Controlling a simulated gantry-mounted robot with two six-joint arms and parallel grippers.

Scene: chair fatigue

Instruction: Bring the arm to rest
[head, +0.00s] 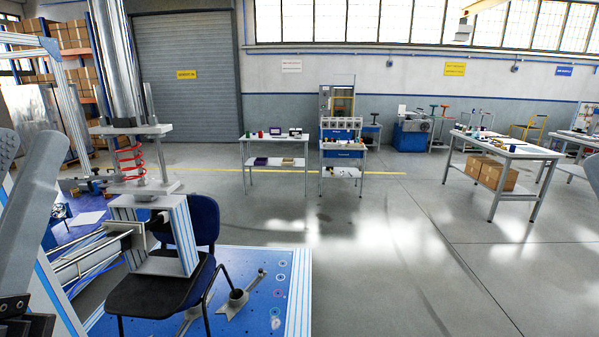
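My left arm comes in at the left edge as a grey link. A dark part that looks like my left gripper (24,318) is cut off at the bottom left corner; its fingers are not clear, so I cannot tell open from shut. No object shows in it. A small grey piece of my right arm shows at the right edge; my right gripper is not in view. The chair (160,290), with a black seat and blue backrest, stands upright at the lower left, apart from my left gripper in the picture.
A blue perforated platform (262,310) lies below. Tables (505,148) and a workstation (342,140) stand farther back. The grey floor (400,270) at centre right is clear.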

